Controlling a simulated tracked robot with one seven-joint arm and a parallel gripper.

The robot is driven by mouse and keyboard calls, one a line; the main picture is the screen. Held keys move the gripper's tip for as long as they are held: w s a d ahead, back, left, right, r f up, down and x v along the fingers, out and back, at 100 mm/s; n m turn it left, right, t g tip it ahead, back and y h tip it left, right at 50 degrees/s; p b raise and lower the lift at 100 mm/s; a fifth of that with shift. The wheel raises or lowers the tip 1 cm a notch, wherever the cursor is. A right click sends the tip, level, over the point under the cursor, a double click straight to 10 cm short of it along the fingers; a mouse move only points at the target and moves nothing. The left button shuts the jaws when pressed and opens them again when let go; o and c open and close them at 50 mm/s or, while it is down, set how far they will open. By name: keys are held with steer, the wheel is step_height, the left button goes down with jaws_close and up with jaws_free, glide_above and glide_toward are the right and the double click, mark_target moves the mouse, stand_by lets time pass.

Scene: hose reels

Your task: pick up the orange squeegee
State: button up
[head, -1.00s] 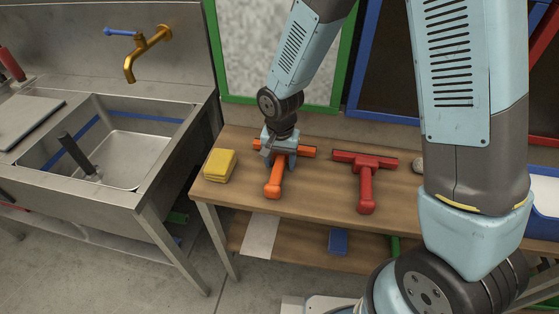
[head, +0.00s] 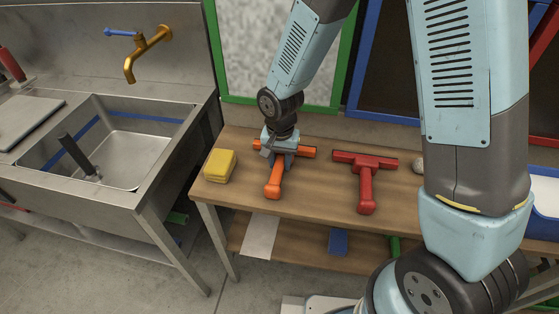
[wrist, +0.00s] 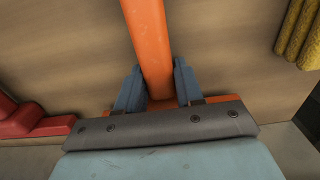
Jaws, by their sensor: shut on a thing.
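The orange squeegee (head: 274,187) lies on the wooden bench, its handle pointing towards the front edge and its crossbar towards the back. My gripper (head: 277,165) is down over it from above, shut on the handle close to the crossbar. In the wrist view my gripper (wrist: 158,95) has one blue-grey finger on each side of the orange handle (wrist: 146,40). Part of the crossbar is hidden behind the gripper body. The squeegee seems to rest on the bench; I cannot tell if it is lifted at all.
A red squeegee (head: 366,182) lies to the right on the bench (head: 318,190). A yellow sponge stack (head: 220,165) lies to the left. A steel sink (head: 130,158) with a brass tap (head: 138,55) stands further left. A blue block (head: 338,241) is on the lower shelf.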

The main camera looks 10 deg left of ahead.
steer(key=shift+r, duration=0.1)
steer(key=shift+r, duration=0.25)
step_height(320, 180, up, 2)
steer(key=shift+r, duration=0.1)
steer(key=s+d+r, duration=0.9)
steer(key=s+r, duration=0.1)
steer(key=shift+s+d, duration=0.2)
